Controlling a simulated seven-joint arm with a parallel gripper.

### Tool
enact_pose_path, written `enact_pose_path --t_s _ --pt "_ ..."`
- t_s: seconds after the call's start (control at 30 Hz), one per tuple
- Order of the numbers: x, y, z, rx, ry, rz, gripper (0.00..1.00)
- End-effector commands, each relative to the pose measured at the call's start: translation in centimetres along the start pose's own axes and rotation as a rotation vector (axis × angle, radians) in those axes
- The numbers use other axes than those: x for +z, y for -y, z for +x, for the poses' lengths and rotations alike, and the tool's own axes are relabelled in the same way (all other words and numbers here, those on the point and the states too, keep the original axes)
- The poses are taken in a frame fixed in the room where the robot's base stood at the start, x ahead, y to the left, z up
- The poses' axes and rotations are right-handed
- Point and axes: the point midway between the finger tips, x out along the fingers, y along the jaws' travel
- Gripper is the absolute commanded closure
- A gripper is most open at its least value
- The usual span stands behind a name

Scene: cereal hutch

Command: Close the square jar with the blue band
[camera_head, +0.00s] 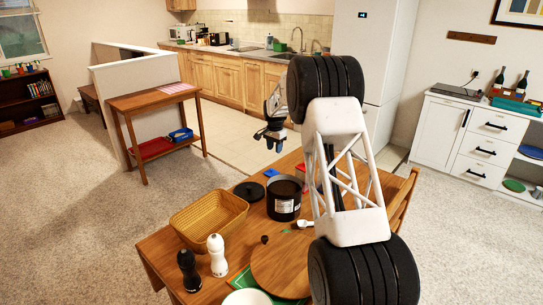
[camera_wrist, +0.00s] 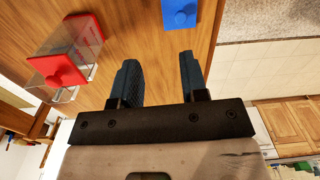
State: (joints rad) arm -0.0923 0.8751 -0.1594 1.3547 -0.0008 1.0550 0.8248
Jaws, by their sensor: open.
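A blue square piece (camera_wrist: 180,12) with a small round knob, looking like a lid, lies on the wooden table at the top of the wrist view. It also shows as a small blue patch in the head view (camera_head: 270,172). I cannot make out a square jar with a blue band in either view; my arm hides part of the table. My gripper (camera_wrist: 158,72) is open and empty, with the blue piece beyond its fingertips. In the head view my gripper (camera_head: 269,139) hangs above the table's far edge.
A clear square jar with red parts (camera_wrist: 66,58) stands left of my fingers. The table (camera_head: 165,246) also holds a black canister (camera_head: 284,198), a black round lid (camera_head: 249,191), a basket (camera_head: 209,218), two mills (camera_head: 217,255), a white scoop (camera_head: 302,225) and a round board (camera_head: 285,266).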

Motion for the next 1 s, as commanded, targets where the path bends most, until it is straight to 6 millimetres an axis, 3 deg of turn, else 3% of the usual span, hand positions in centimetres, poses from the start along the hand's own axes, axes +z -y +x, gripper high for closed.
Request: enact_pose_path --t_s 0.1,0.33,1.0 --pt "-0.8 1.4 2.6 0.005 0.005 0.019 0.60" --pt "-1.7 3.0 5.5 0.010 0.010 0.046 0.60" --pt "-1.9 3.4 6.4 0.012 0.011 0.054 0.60"
